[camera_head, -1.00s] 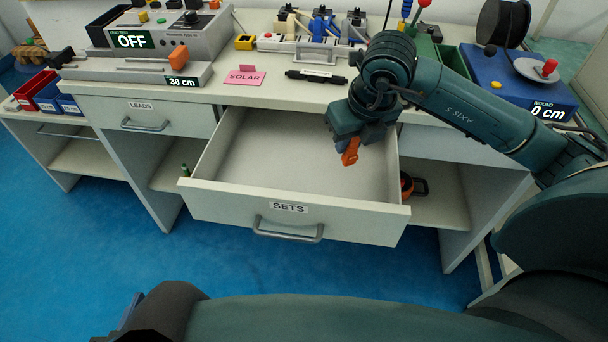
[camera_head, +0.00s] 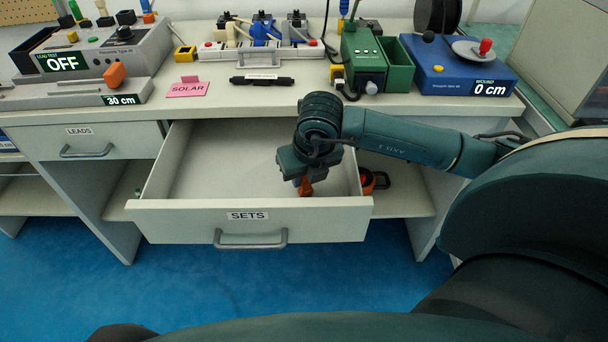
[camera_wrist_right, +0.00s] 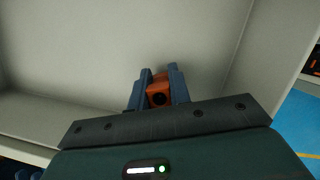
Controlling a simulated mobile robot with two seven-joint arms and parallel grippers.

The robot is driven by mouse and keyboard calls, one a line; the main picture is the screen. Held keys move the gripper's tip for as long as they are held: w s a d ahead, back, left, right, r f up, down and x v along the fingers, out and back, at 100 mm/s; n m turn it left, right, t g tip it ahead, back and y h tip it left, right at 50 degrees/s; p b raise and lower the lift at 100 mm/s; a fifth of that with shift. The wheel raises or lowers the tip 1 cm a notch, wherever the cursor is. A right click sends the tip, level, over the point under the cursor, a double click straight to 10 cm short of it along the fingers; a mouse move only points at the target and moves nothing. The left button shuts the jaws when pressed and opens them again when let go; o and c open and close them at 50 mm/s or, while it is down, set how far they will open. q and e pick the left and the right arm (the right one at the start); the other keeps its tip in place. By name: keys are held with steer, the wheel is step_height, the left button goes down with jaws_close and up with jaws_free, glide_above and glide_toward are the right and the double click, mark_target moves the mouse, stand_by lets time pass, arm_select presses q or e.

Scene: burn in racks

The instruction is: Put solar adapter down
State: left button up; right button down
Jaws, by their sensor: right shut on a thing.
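My right gripper (camera_head: 304,182) is inside the open drawer labelled SETS (camera_head: 160,209), near its right side. It is shut on an orange piece, the solar adapter (camera_head: 306,188), whose lower end shows below the fingers. In the right wrist view the orange adapter (camera_wrist_right: 158,93) sits between the two blue-grey fingers, with a dark round hole facing the camera. Whether it touches the drawer floor (camera_wrist_right: 90,60) I cannot tell. The visible drawer floor is otherwise bare. My left gripper is not in view.
A pink SOLAR card (camera_head: 187,89) lies on the bench top behind the drawer, beside a black marker-like bar (camera_head: 262,81). A power strip (camera_head: 232,51), a green box (camera_head: 398,66) and a blue WOUND unit (camera_head: 455,75) stand behind. An orange-and-black item (camera_head: 372,181) is on the shelf right of the drawer.

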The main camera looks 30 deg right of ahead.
steer(key=shift+f, duration=0.1)
steer(key=c, duration=1.3)
jaws_free()
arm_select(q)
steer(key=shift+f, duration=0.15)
arm_select(e)
steer(key=shift+r, duration=0.5)
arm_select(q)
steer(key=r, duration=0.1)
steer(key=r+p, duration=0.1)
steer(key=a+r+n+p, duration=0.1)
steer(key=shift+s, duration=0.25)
arm_select(e)
steer(key=v, duration=1.1)
steer(key=shift+s+r, duration=0.2)
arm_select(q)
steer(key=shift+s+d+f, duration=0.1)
